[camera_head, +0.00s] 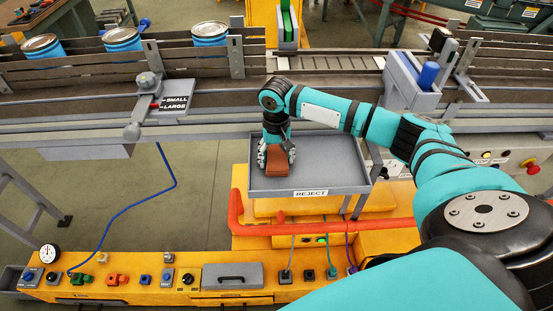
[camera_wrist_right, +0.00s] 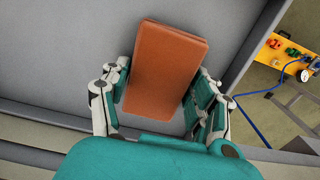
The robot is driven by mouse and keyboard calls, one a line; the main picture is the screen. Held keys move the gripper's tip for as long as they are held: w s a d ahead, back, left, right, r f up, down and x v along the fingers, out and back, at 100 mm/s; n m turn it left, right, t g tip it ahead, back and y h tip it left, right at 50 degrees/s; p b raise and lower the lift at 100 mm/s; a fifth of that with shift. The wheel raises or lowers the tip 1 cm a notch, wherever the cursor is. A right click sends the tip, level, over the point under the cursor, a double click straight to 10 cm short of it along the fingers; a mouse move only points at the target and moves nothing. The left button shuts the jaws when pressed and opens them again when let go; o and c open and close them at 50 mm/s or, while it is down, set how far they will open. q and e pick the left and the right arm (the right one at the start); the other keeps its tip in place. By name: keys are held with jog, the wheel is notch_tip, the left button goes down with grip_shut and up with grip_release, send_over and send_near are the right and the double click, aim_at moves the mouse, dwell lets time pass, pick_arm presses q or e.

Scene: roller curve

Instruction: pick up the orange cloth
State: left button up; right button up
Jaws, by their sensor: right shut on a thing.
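The orange cloth (camera_head: 279,168) looks like a neat rectangular block, orange-brown, over the grey reject tray (camera_head: 335,181). My right gripper (camera_head: 277,156) points down into the left half of the tray and is shut on the cloth. In the right wrist view the cloth (camera_wrist_right: 166,68) sits between the two fingers of the right gripper (camera_wrist_right: 160,92), one on each long side. I cannot tell whether the cloth touches the tray floor. My left gripper is not in view.
A conveyor with slatted rails (camera_head: 190,64) runs behind the tray, with blue cans (camera_head: 123,40) at the left. A SMALL/LARGE lever plate (camera_head: 172,101) stands at its front edge. A red-orange pipe (camera_head: 330,227) and a yellow control panel (camera_head: 150,283) lie in front.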

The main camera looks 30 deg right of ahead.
aim_at(276, 158)
jog(key=shift+c, duration=1.2)
jog(key=shift+r, duration=0.15)
jog(key=shift+r+b, duration=0.45)
jog(key=shift+r, duration=0.2)
jog(key=shift+s+a+r+b, duration=0.15)
jog(key=shift+r+b, duration=0.1)
jog(key=shift+r, duration=0.2)
jog(key=shift+s+a+r+b, duration=0.15)
jog(key=shift+r+b, duration=0.1)
jog(key=shift+r, duration=0.15)
jog(key=s+a+r+b, duration=0.1)
jog(key=s+a+b, duration=0.2)
jog(key=s+a, duration=0.6)
jog(key=s, duration=0.3)
jog(key=shift+s+r, duration=0.15)
jog(key=shift+r, duration=0.2)
